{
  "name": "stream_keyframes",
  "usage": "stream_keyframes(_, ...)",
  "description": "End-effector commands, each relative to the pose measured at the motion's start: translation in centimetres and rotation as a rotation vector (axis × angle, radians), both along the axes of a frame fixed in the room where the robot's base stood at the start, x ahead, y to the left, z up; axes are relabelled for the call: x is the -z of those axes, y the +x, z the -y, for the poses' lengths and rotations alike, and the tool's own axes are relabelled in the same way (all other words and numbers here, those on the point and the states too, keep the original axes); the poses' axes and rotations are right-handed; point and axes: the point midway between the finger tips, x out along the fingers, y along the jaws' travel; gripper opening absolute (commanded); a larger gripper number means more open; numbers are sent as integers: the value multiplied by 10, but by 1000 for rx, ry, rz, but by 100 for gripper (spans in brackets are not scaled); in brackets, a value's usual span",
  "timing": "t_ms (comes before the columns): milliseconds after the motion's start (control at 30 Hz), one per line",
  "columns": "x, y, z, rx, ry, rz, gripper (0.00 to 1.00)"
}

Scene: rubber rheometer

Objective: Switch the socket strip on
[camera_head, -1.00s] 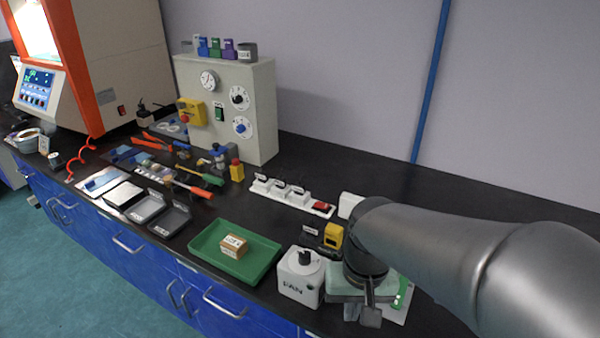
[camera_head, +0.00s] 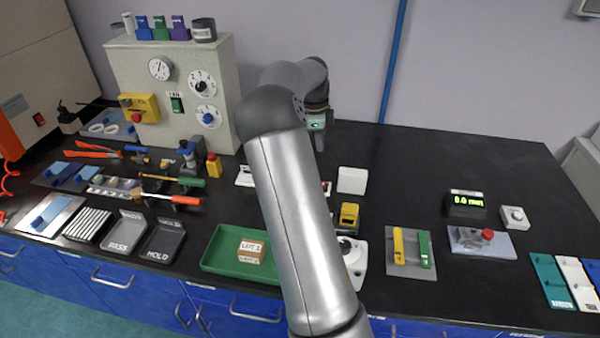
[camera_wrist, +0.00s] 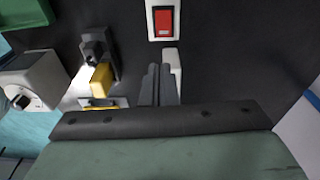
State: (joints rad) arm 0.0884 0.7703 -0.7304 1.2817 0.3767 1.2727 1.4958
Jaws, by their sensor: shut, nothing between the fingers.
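The white socket strip (camera_head: 244,176) lies on the black bench and is mostly hidden behind my arm in the head view. A sliver of its red switch (camera_head: 326,188) shows just right of the arm. In the wrist view the red rocker switch (camera_wrist: 164,22) sits in a white frame at the top, beyond my fingertips. My gripper (camera_wrist: 160,70) is shut and empty, its fingers pointing towards the switch and apart from it in the picture. In the head view my gripper (camera_head: 319,143) is over the back of the bench, behind the strip. Whether the switch is on cannot be told.
A white block (camera_head: 352,180) stands right of the switch, with a yellow-and-black device (camera_head: 348,216) in front. A green tray (camera_head: 222,262) with a box is at the front. A grey cabinet (camera_head: 220,100) stands at back left. The bench at back right is clear.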

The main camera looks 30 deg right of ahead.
Motion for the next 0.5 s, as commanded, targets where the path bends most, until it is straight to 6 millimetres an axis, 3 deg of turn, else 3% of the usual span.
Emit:
stream_keyframes(100,1,4,8,39,-18,-2,0)
stream_keyframes(500,4,4,7,42,-18,-3,0)
